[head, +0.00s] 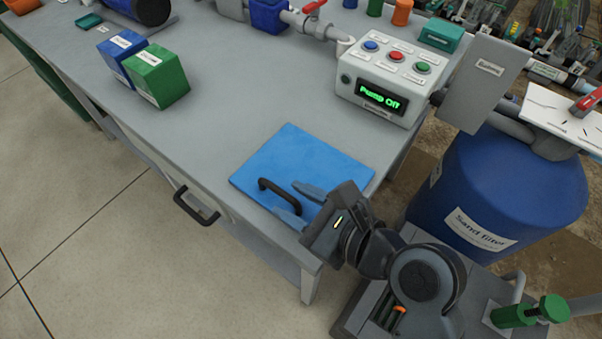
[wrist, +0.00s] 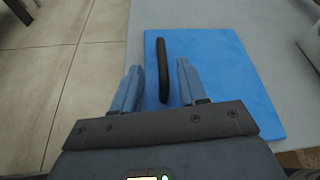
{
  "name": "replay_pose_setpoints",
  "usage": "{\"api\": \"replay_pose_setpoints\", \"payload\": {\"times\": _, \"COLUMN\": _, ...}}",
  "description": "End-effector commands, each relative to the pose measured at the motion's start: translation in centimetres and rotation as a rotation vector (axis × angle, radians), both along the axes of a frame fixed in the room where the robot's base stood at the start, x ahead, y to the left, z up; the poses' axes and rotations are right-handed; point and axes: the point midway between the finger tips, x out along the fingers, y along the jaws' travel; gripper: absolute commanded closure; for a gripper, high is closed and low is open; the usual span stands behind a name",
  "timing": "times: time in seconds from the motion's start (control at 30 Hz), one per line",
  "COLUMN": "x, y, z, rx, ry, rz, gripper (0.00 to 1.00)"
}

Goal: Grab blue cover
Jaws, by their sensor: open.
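The blue cover (head: 318,160) is a flat blue panel lying on the grey bench top near its front right corner. It also shows in the wrist view (wrist: 232,90). A black bar handle (head: 281,191) stands on its left part; it shows in the wrist view too (wrist: 163,62). My gripper (head: 299,198) is open and empty above the cover's near left part. In the wrist view the handle lies ahead and between the two blue-grey fingers, nearer the right one. I cannot tell whether the fingers touch anything.
A control box (head: 383,83) reading "Pump Off" stands behind the cover. Blue (head: 121,55) and green (head: 158,76) boxes sit at the far left of the bench. A black drawer handle (head: 196,206) juts from the bench front. A blue sand filter tank (head: 500,190) stands right.

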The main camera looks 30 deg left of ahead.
Motion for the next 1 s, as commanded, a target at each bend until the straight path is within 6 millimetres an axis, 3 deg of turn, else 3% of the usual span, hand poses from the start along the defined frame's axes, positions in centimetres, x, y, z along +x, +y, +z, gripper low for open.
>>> {"api": "replay_pose_setpoints", "payload": {"times": 0.23, "x": 0.8, "y": 3.1, "z": -1.1, "rx": 0.000, "ry": -0.001, "rz": 0.001, "gripper": 0.58}}
{"api": "replay_pose_setpoints", "payload": {"times": 0.53, "x": 0.9, "y": 3.5, "z": -1.3, "rx": -0.001, "ry": -0.002, "rz": 0.000, "gripper": 0.58}}
{"api": "replay_pose_setpoints", "payload": {"times": 1.0, "x": 0.9, "y": 3.5, "z": -1.3, "rx": -0.001, "ry": -0.002, "rz": 0.000, "gripper": 1.00}}
